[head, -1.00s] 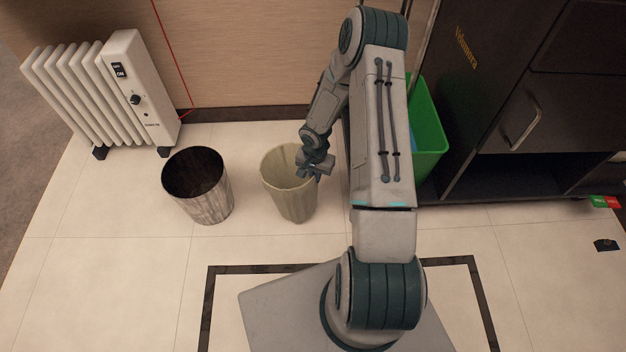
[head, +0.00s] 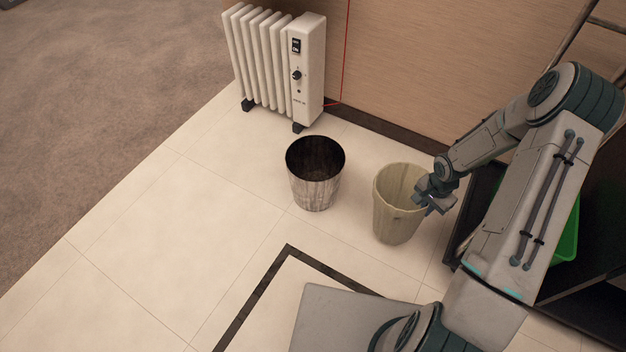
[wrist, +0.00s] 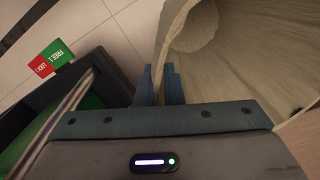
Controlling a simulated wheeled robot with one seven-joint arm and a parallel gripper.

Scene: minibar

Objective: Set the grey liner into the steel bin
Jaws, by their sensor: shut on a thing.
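The grey liner (head: 392,218) is a tapered, greyish-beige open tub in the head view, right of the steel bin. My gripper (head: 432,203) is shut on the right side of its rim. In the wrist view the fingers (wrist: 160,86) pinch the wall of the liner (wrist: 235,60), whose open inside faces the camera. I cannot tell for sure whether the liner's base touches the floor. The steel bin (head: 316,190) stands upright on the tiles, with a mottled grey outside and a dark inside that looks empty.
A white radiator (head: 308,75) stands behind the steel bin by the wooden wall. A green container (head: 568,240) and dark cabinet (head: 600,185) are at the right. A red-green sign (wrist: 50,58) shows in the wrist view. Tiles at the left are clear.

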